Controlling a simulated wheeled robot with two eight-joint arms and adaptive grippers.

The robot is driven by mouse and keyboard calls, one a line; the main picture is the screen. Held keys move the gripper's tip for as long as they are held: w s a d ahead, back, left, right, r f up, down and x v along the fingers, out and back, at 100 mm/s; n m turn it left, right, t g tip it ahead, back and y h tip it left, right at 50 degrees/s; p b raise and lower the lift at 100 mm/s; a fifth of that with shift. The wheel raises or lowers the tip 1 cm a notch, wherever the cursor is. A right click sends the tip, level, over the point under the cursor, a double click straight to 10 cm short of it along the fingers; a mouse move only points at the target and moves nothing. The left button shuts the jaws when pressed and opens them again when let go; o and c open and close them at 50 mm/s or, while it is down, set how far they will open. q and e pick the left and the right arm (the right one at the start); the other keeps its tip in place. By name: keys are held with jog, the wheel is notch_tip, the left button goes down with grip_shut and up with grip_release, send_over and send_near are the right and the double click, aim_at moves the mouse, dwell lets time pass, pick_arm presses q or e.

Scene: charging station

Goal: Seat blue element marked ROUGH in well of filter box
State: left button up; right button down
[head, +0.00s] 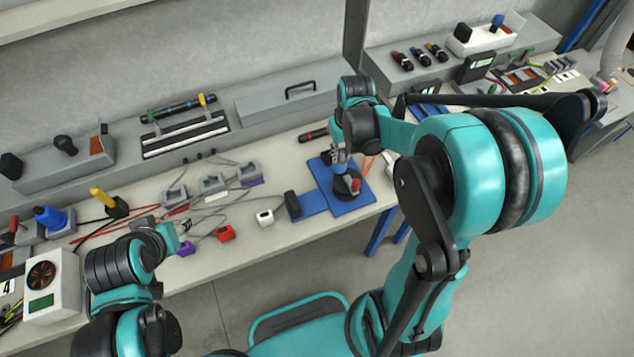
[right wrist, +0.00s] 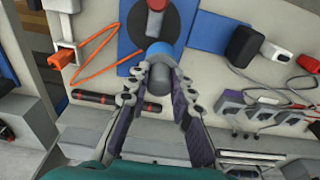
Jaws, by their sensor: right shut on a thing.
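My right gripper (head: 339,155) is over the blue mat (head: 361,197) on the bench. In the right wrist view its two fingers (right wrist: 161,75) are shut on a short blue element (right wrist: 160,50) with a grey stem. A round black holder (right wrist: 134,22) with a red part (right wrist: 156,4) lies on the mat, right beside or under the blue element. I cannot tell whether the two touch. No ROUGH marking is readable, and I cannot make out a well. My left gripper (head: 183,228) is low over the bench at left, its jaw state unclear.
An orange cable (right wrist: 96,46) lies beside the mat, and a black-and-red rod (right wrist: 106,99) lies behind it. A black block (head: 292,204) stands at the mat's left. Several plugs and cables, a red plug (head: 225,233) among them, clutter the bench between my arms.

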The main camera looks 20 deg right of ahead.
jog(key=w+a+f+b, duration=0.1)
jog(key=a+f, duration=0.2)
jog(key=w+a+f+b, duration=0.2)
jog(key=a+f, duration=0.1)
jog(key=f, duration=0.1)
jog(key=w+a+f+b, duration=0.1)
jog(key=a+f, duration=0.3)
jog(key=shift+w+a+b, duration=0.1)
jog(key=shift+w+b, duration=0.1)
jog(key=shift+b, duration=0.1)
jog(key=shift+r, duration=0.15)
jog(key=shift+s, duration=0.1)
jog(key=shift+f, duration=0.2)
jog(key=c, duration=1.3)
grip_release()
jog(key=shift+r, duration=0.15)
